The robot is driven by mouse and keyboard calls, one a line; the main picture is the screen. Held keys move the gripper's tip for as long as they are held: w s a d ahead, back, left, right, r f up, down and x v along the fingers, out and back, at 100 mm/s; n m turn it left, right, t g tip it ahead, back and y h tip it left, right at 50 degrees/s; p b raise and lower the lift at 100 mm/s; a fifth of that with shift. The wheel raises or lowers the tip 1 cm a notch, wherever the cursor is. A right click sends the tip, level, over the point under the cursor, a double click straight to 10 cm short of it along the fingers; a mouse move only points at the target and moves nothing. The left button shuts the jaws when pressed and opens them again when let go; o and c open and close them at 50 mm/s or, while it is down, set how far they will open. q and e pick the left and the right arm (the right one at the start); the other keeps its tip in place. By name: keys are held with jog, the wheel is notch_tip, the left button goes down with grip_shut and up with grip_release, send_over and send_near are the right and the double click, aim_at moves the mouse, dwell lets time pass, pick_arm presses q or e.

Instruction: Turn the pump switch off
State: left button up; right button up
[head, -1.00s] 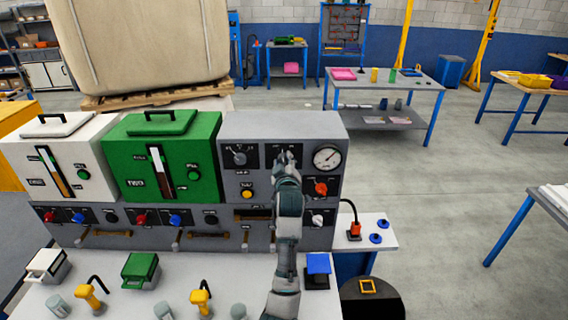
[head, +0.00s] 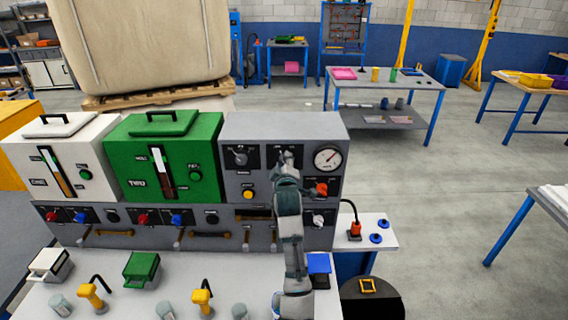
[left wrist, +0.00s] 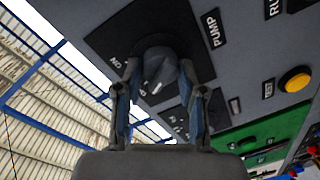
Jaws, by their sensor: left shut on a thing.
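The pump switch (left wrist: 158,66) is a dark grey rotary knob on a black plate, with a white mark and an "ON" label beside it. A "PUMP" label (left wrist: 212,29) is next to the plate in the left wrist view. My left gripper (left wrist: 160,98) has its two fingers on either side of the knob and is shut on it. In the head view my left gripper (head: 285,160) is at the grey panel (head: 285,124), left of the round gauge (head: 327,159), and hides most of the switch. My right gripper is not in view.
A yellow button (head: 248,195) and a red knob (head: 321,189) sit on the panel close to my gripper. A green unit (head: 165,155) stands to the left. Levers and small boxes fill the bench top (head: 130,305) in front.

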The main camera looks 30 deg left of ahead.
pick_arm(q)
jog(key=shift+w+d, duration=0.1)
jog(key=o, duration=1.1)
jog(key=shift+w, duration=0.1)
jog(key=shift+o, duration=0.3)
jog(key=shift+w+f, duration=0.2)
jog(key=shift+w, duration=0.1)
jog(key=f+v, duration=0.1)
jog(key=v, duration=1)
jog(key=shift+s+d+r, duration=0.2)
jog(key=shift+s+r, duration=0.2)
jog(key=shift+r, duration=0.1)
